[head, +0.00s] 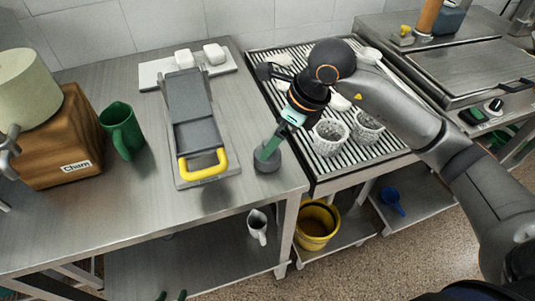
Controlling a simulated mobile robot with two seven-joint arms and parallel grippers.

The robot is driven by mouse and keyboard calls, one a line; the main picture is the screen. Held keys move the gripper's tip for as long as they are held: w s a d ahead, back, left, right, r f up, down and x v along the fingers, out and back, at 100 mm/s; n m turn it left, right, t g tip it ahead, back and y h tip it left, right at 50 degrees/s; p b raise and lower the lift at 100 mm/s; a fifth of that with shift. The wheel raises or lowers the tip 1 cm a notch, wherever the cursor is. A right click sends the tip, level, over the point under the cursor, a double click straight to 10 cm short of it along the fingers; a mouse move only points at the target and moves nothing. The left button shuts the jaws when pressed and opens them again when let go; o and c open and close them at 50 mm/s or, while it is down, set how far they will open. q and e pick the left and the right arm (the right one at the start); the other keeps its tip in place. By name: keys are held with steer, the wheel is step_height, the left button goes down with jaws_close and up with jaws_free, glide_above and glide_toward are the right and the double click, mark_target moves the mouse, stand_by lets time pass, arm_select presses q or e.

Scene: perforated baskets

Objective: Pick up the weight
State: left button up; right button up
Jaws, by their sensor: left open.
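A dark grey round object, which looks like the weight (266,163), stands on the metal table near its right front corner. My right arm reaches in from the right, and its gripper (270,148) points down at the weight, its green finger overlapping the top. The fingers are seen edge-on, so I cannot tell whether they are open or closed around the weight. Two dark green fingertips of my left gripper (171,296) show at the bottom edge, apart and with nothing between them.
A grey press with a yellow handle (203,164) lies left of the weight. A green mug (122,130) and a wooden block (68,140) stand further left. White baskets (330,137) sit on the ribbed grill at right. A yellow bucket (317,224) is on the lower shelf.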

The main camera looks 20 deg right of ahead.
steer(key=x, duration=0.5)
steer(key=shift+a, duration=0.1)
steer(key=shift+c, duration=0.4)
jaws_close()
steer(key=shift+w+r, duration=0.1)
steer(key=shift+r, duration=0.05)
stand_by(0.4)
